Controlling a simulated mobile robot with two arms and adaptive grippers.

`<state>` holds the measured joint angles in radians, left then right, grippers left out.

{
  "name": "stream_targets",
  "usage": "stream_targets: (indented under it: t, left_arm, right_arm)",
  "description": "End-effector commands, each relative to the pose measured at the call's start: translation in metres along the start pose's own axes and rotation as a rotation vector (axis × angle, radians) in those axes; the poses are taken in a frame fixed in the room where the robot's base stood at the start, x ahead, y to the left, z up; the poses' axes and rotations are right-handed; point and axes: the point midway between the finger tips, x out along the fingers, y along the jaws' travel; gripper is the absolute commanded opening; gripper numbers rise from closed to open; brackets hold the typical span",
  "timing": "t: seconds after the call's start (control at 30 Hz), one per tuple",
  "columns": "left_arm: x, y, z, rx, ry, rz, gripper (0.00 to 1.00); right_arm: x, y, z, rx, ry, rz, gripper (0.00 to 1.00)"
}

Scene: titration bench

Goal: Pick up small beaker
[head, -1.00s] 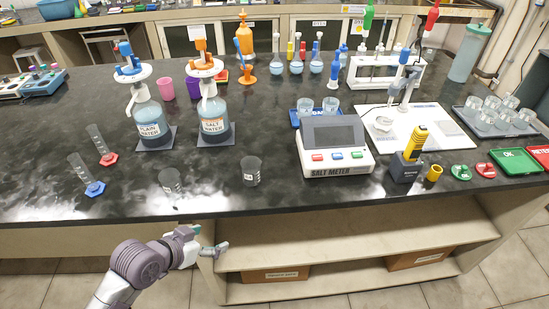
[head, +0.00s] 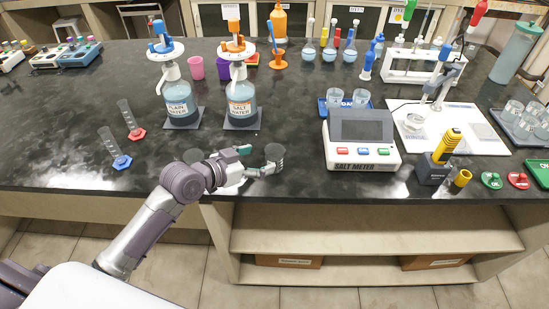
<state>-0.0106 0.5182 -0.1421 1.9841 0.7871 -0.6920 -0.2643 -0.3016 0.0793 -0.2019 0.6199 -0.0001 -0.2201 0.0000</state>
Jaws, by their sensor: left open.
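A small clear beaker (head: 275,153) stands on the black bench near its front edge, right in front of the salt water bottle. My left gripper (head: 260,164) is open at this beaker, its fingers at the beaker's lower left side. I cannot tell whether they touch it. A second clear beaker (head: 193,156) stands further left near the edge, its lower part hidden by my left arm. My right gripper is not in view.
Behind are the plain water bottle (head: 180,100) and salt water bottle (head: 240,100). Two graduated cylinders (head: 129,117) stand to the left. The salt meter (head: 361,140) stands to the right. The bench between the beaker and the meter is clear.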

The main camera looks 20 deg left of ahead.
Motion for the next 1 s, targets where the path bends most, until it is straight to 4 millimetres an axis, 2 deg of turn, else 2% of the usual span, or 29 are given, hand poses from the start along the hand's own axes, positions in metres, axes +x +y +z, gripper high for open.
stream_targets:
  t: [0.27, 0.5, 0.8, 0.83, 1.0]
  left_arm:
    - [0.023, 0.003, 0.000, -0.004, 0.001, 0.002, 0.82]
    - [0.057, 0.006, 0.004, -0.001, 0.001, 0.001, 0.82]
    - [0.064, 0.006, 0.005, 0.001, -0.001, 0.001, 0.82]
    - [0.064, 0.006, 0.005, 0.001, -0.001, 0.001, 0.80]
    - [0.063, 0.006, 0.005, 0.000, -0.001, 0.001, 0.52]
  right_arm:
    - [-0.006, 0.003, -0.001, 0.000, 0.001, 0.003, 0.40]
    - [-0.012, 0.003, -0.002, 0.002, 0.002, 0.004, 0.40]
    - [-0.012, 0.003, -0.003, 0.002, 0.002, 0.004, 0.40]
    - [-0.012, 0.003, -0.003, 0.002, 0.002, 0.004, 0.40]
    - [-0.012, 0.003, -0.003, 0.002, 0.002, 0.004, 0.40]
